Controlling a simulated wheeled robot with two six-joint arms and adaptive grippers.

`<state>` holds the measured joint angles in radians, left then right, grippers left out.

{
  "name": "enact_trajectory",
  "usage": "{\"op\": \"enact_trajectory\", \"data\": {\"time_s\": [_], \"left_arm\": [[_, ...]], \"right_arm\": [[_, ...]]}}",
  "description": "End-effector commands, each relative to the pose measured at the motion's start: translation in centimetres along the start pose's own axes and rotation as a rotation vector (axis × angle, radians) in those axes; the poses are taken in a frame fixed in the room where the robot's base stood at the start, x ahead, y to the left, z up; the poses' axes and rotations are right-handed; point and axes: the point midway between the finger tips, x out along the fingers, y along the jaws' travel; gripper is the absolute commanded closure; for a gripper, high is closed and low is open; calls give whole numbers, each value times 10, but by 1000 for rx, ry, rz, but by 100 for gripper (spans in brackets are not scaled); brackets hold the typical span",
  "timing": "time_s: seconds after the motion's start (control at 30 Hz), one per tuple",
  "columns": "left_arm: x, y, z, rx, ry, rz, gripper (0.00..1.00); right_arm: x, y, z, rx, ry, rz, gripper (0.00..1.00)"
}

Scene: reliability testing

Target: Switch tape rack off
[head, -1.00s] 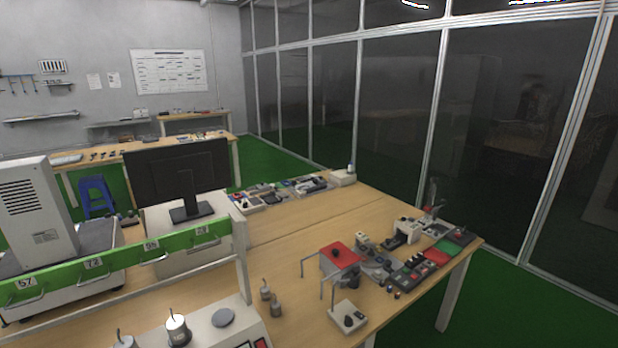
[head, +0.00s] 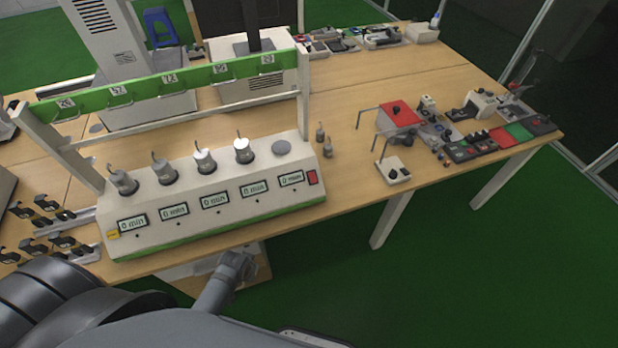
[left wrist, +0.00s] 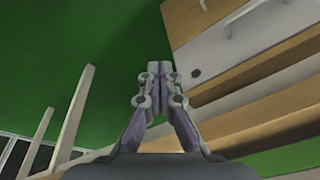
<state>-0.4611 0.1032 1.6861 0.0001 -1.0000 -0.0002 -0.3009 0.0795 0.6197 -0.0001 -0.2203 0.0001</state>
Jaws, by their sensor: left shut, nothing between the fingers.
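The tape rack (head: 215,205) stands on the front part of the wooden table in the head view. It has a white base with several displays reading "0 min", metal weights on top, and a green numbered bar with hooks above. A red switch (head: 312,177) is at the right end of its front face. My left gripper (head: 242,262) is below the table's front edge, left of and below the switch, clear of the rack. In the left wrist view my left gripper (left wrist: 160,70) is shut and empty. My right gripper is out of view.
A red-topped device (head: 398,114) and a small white switch box (head: 393,170) stand right of the rack. Two small weights (head: 324,142) are beside it. A drawer unit (left wrist: 235,40) shows in the left wrist view. Green floor lies open in front of the table.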

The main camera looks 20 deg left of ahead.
Motion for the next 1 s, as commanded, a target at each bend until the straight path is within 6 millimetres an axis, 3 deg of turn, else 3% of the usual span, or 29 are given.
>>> {"op": "enact_trajectory", "data": {"time_s": [0.1, 0.27, 0.4, 0.53, 0.7, 0.8, 1.0], "left_arm": [[-55, 0, -32, 12, 35, 3, 100], [-126, 5, -72, 78, 99, 35, 100], [-182, 23, -129, 314, 238, 134, 100], [-205, 39, -184, 570, 396, 221, 100], [-227, 46, -244, 802, 589, 272, 100], [-237, 46, -264, 874, 663, 280, 100], [-242, 46, -273, 906, 700, 284, 100]], "right_arm": [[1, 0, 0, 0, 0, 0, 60], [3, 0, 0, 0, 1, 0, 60], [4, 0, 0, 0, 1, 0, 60], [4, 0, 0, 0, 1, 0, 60], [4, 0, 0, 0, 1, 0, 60], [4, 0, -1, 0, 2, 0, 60], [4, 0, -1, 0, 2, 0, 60]]}}
